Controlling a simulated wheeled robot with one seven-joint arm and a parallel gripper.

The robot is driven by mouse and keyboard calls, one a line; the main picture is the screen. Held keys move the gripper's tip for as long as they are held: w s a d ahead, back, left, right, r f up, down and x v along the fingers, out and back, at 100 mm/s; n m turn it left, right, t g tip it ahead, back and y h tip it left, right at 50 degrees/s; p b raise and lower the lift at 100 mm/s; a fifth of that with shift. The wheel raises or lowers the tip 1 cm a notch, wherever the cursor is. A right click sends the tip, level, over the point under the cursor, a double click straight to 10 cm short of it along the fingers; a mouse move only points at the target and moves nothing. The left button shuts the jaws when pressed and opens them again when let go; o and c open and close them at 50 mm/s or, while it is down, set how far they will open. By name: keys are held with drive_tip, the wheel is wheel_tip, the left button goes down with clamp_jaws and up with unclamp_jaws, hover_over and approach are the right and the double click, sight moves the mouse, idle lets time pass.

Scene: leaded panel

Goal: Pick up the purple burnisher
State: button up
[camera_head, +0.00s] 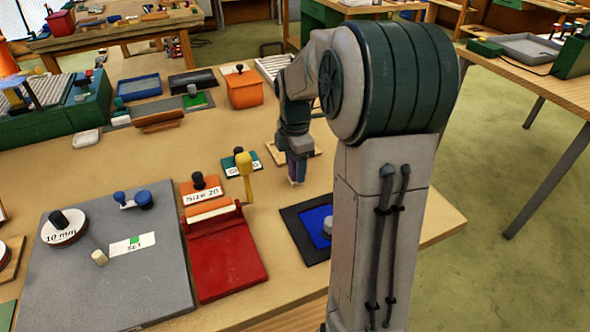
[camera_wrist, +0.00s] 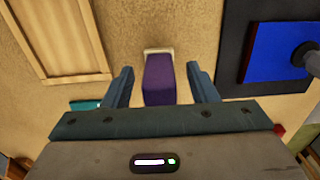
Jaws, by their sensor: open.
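The purple burnisher (camera_wrist: 159,80) shows in the wrist view as a purple block with a pale end, near the top centre over the wooden table. My gripper (camera_wrist: 162,85) is open, with one blue-grey finger on each side of the burnisher and a visible gap to each. In the head view my gripper (camera_head: 296,168) points down at the table behind my arm's upright link. The purple piece there is small and partly hidden, and I cannot tell its exact contact with the fingers.
A black-framed blue pad (camera_head: 298,247) lies just in front of my gripper; it also shows in the wrist view (camera_wrist: 285,50). A pale wooden frame (camera_wrist: 60,35) lies on the other side. A red stand (camera_head: 225,260) and grey board (camera_head: 105,285) occupy the table's left.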

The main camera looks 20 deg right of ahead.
drive_tip(key=shift+f, duration=0.1)
drive_tip(key=c, duration=1)
wheel_tip(320, 180, up, 5)
drive_tip(key=shift+s+d+f, duration=0.1)
drive_tip(key=shift+d+f, duration=0.05)
drive_tip(key=s+d+r, duration=0.6)
drive_tip(key=s+d, duration=0.2)
drive_tip(key=shift+r, duration=0.2)
drive_tip(key=shift+o, duration=1.3)
drive_tip(key=shift+c, duration=1.3)
